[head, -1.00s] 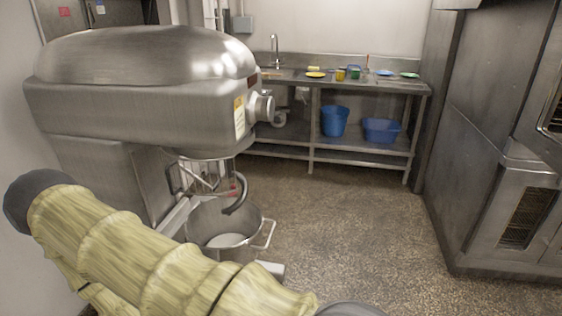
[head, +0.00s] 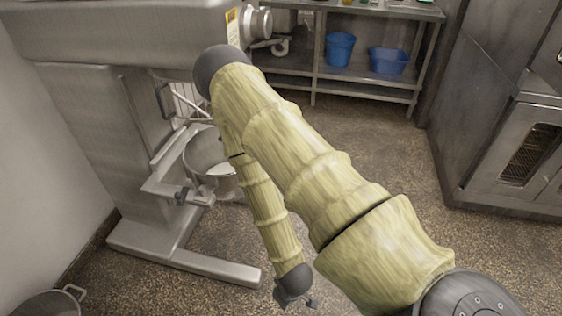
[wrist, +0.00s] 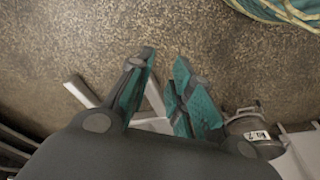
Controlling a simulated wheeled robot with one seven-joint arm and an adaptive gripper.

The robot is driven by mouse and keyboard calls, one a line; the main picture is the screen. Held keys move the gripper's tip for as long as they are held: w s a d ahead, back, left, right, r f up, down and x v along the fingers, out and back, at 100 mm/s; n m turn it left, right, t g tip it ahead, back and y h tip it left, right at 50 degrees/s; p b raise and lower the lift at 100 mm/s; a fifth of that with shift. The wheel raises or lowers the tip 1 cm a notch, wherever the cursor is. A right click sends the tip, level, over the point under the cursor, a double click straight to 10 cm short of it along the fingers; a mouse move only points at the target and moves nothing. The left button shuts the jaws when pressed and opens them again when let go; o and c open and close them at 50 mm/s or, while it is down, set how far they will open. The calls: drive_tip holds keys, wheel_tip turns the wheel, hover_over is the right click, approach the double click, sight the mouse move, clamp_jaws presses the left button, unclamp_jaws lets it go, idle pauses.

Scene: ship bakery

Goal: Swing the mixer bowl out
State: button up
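The large grey mixer (head: 110,130) stands at the left in the head view, on a floor base with long legs. Its metal bowl (head: 205,150) sits in the bowl support under the mixer head, with its right side hidden behind my sleeved arm. Pale content shows inside the bowl. My gripper (head: 297,298) hangs low over the floor, right of the mixer's leg and apart from the bowl. In the wrist view, my gripper (wrist: 163,68) has its teal fingers apart with nothing between them. The bowl cannot be made out there.
A steel pot (head: 50,303) stands on the floor at the lower left. A mixer leg (head: 195,262) reaches across the floor near my gripper. A steel bench (head: 375,88) with blue tubs is at the back, and an oven (head: 520,150) at the right. The middle floor is clear.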

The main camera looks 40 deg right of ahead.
drive_tip(key=w+d+f+n+t+b, duration=0.1)
drive_tip(key=w+d+n+t+b, duration=0.2)
drive_tip(key=w, duration=0.5)
drive_tip(key=w+d+f+n+t+h+b, duration=0.1)
drive_tip(key=w+d+f+t+b, duration=0.1)
drive_tip(key=w+d+b, duration=0.4)
drive_tip(key=w+d+f+n+t+b, duration=0.1)
drive_tip(key=w+d+n+t+b, duration=0.2)
drive_tip(key=w, duration=0.6)
drive_tip(key=w+d+r+n+t+b, duration=0.7)
drive_tip(key=w+d+r+t+b, duration=0.3)
drive_tip(key=w+d+b, duration=0.4)
drive_tip(key=shift+h, duration=0.3)
drive_tip(key=b+x, duration=0.1)
drive_tip(key=x, duration=0.2)
drive_tip(key=a+b+x, duration=0.1)
drive_tip(key=x, duration=0.2)
drive_tip(key=b+x, duration=0.1)
drive_tip(key=x, duration=0.2)
drive_tip(key=shift+w+a+f, duration=0.1)
drive_tip(key=shift+a+f, duration=0.1)
drive_tip(key=shift+a, duration=0.05)
drive_tip(key=shift+c, duration=0.4)
clamp_jaws()
